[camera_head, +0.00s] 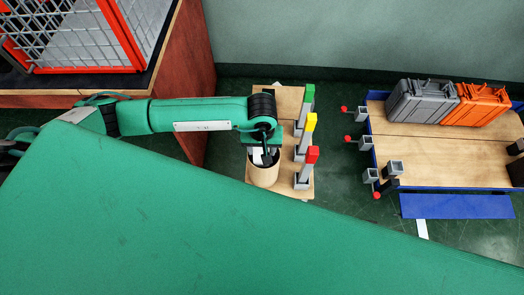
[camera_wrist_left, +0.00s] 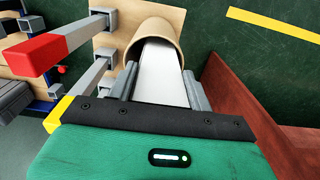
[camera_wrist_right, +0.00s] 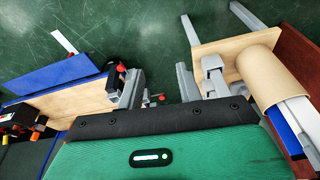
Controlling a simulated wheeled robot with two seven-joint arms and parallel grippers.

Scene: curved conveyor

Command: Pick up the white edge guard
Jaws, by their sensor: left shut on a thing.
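The white edge guard (camera_wrist_left: 163,75) is a flat white strip in the left wrist view. Its far part lies inside the tan cylindrical bin (camera_wrist_left: 152,30), and its near part is between the fingers of my left gripper (camera_wrist_left: 160,88). The left gripper is shut on it. In the head view my left gripper (camera_head: 264,150) reaches down into the mouth of the bin (camera_head: 264,177), and only a little white shows there. My right gripper (camera_wrist_right: 160,88) has its fingers apart with nothing between them. The bin also shows in the right wrist view (camera_wrist_right: 268,78), with white and blue pieces at its mouth.
Grey posts with green (camera_head: 309,93), yellow (camera_head: 311,122) and red (camera_head: 313,155) tops stand right beside the bin on a wooden board. A wooden table (camera_head: 430,150) with grey (camera_head: 420,102) and orange (camera_head: 482,105) cases is at right. A red-brown cabinet (camera_head: 193,70) is left.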

